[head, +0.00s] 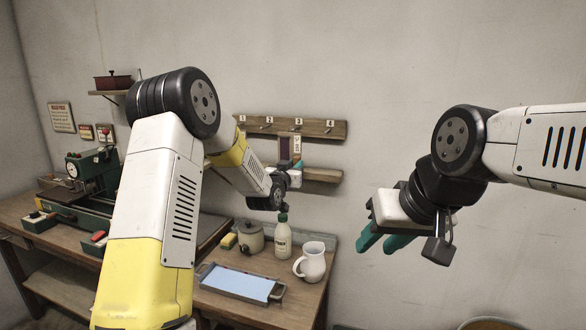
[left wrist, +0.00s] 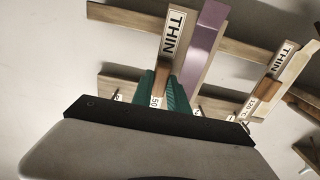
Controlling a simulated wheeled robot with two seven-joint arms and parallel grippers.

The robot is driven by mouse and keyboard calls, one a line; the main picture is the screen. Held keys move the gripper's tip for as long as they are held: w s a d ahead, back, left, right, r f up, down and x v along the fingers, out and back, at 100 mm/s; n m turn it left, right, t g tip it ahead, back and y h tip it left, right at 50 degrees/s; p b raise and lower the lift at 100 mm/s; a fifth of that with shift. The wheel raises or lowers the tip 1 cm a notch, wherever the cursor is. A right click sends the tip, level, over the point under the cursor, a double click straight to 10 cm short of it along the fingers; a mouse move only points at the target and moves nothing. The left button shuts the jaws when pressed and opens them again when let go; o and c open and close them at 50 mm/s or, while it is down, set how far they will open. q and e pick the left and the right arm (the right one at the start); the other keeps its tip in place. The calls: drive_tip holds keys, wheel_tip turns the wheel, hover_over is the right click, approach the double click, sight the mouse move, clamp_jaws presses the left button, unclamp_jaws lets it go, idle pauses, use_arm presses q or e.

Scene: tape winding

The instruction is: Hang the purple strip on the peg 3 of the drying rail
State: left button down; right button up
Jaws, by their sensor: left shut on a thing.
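The drying rail (head: 312,128) is a wooden board on the wall with pegs under number plates 1 to 4. The purple strip (head: 285,147) stands upright in front of the rail, just below the plate of peg 3 (head: 298,121). It also shows in the left wrist view (left wrist: 206,40), beside a pale label reading THIN. Whether the strip touches the peg I cannot tell. My right gripper (head: 383,243) is open and empty, off to the right.
A lower wooden ledge (head: 322,175) runs under the rail. On the bench stand a bottle (head: 282,240), a white jug (head: 312,262), a lidded pot (head: 251,238) and a blue tray (head: 240,284). A machine (head: 92,170) stands at left. The wall at right is clear.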

use_arm(q)
drive_tip(key=shift+x, duration=1.55)
drive_tip(key=shift+w+d+f, duration=0.1)
drive_tip(key=shift+w+f, duration=0.1)
drive_tip(key=shift+w, duration=0.2)
drive_tip(key=shift+w+f, duration=0.1)
drive_tip(key=shift+f, duration=0.15)
drive_tip(key=c, duration=1.2)
unclamp_jaws()
